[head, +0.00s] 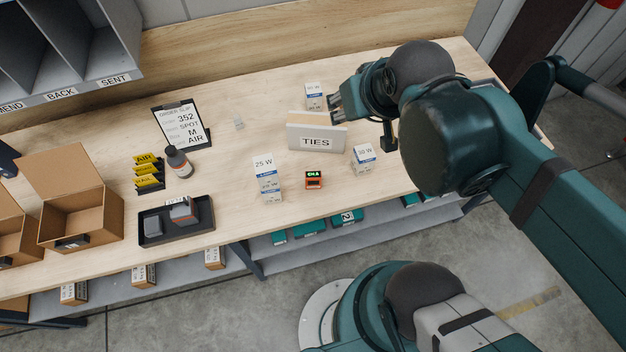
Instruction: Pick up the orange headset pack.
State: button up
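A small orange item (314,184) with a dark face and green characters stands on the wooden table, right of the middle. I cannot tell whether it is the headset pack. A grey pack with an orange edge (183,211) lies in the black tray (150,240) at the front left, beside a plain grey pack (153,227). My gripper (338,104) is above the back right of the table, near the white TIES box (316,142) and apart from both orange-marked items. I see nothing held in it, but the finger gap is not clear.
Small white boxes stand at the table's centre (267,178), right (363,158) and back (314,96). Open cardboard boxes (82,222) fill the left end.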

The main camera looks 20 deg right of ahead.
jog(key=shift+f, duration=0.1)
jog(key=n+g+b, duration=0.7)
jog(key=n+b, duration=0.2)
jog(key=n, duration=0.6)
send_over(313, 175)
jog(key=f, duration=2.7)
jog(key=shift+w+d, duration=0.1)
jog(key=shift+d, duration=0.1)
jog(key=shift+a+f, duration=0.15)
jog(key=shift+f, duration=0.55)
jog(key=shift+f+b, duration=0.4)
jog(key=shift+f, duration=0.85)
jog(key=shift+f, duration=0.15)
jog(key=shift+f+b, duration=0.4)
jog(key=shift+f, duration=2.05)
